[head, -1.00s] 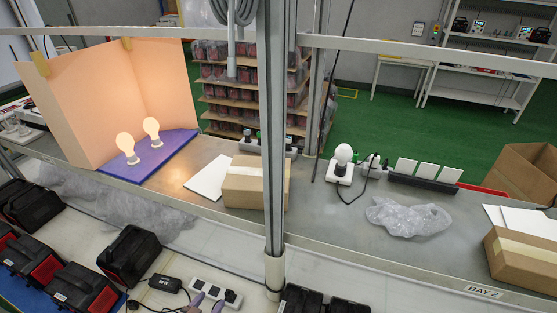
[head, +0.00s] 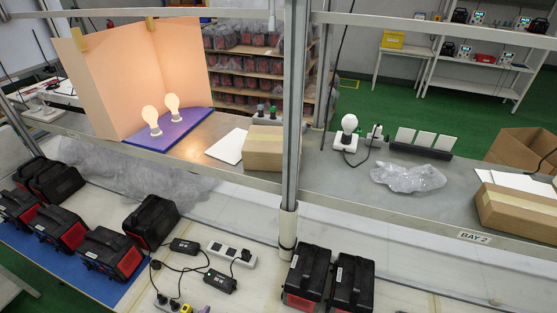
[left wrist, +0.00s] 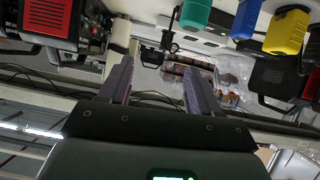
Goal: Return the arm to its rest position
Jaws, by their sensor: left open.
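My left gripper (left wrist: 157,88) shows in the left wrist view with its two purple-grey fingers spread apart. Nothing is held between them, and no object touches the fingertips. The left arm itself does not clearly show in the head view; only a small purple patch sits at the bottom edge there, too little to identify surely. My right gripper is in neither view.
A pole (head: 290,130) splits the shelf. Two lit bulbs stand on a purple base (head: 165,135). Several black-and-red packs and a power strip (head: 232,255) with cables occupy the lower bench. Green, blue and yellow objects (left wrist: 286,32) hang into the wrist view.

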